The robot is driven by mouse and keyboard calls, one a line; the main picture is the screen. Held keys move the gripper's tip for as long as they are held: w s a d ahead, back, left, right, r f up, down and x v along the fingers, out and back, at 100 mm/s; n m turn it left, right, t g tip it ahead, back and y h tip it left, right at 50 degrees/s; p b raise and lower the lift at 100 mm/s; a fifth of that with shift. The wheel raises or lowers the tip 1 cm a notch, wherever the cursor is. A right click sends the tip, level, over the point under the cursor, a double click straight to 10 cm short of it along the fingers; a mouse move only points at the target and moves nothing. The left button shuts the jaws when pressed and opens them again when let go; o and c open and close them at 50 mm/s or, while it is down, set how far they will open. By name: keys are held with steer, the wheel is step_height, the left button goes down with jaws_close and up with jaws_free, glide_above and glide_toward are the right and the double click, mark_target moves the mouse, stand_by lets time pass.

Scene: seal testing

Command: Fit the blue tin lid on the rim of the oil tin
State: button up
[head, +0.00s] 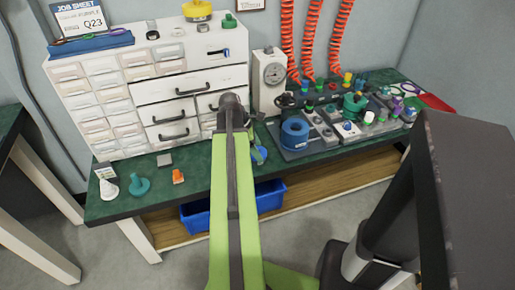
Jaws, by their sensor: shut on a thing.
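My arm reaches forward over the green bench, and its wrist hides most of my gripper (250,147). A blue round piece, which looks like the blue tin lid (260,155), shows just right of the arm at the gripper's end. The gripper appears shut on it, near the front of the bench, but the fingers are mostly hidden. I cannot pick out the oil tin for certain. A blue round part with an open middle (295,133) stands to the right on the grey test fixture.
A white drawer cabinet (183,90) stands at the back left, with a yellow container (197,11) on top. A grey fixture (345,128) with colored fittings and a gauge (273,75) fills the right. Small parts, including a teal one (139,185), lie front left. A blue bin (268,197) sits below.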

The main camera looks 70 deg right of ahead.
steer(key=shift+f, duration=0.25)
steer(key=o, duration=1.4)
step_height(320, 180, up, 7)
steer(key=p, duration=0.7)
steer(key=shift+r, duration=0.2)
steer(key=shift+f, duration=0.2)
steer(key=shift+s, duration=0.1)
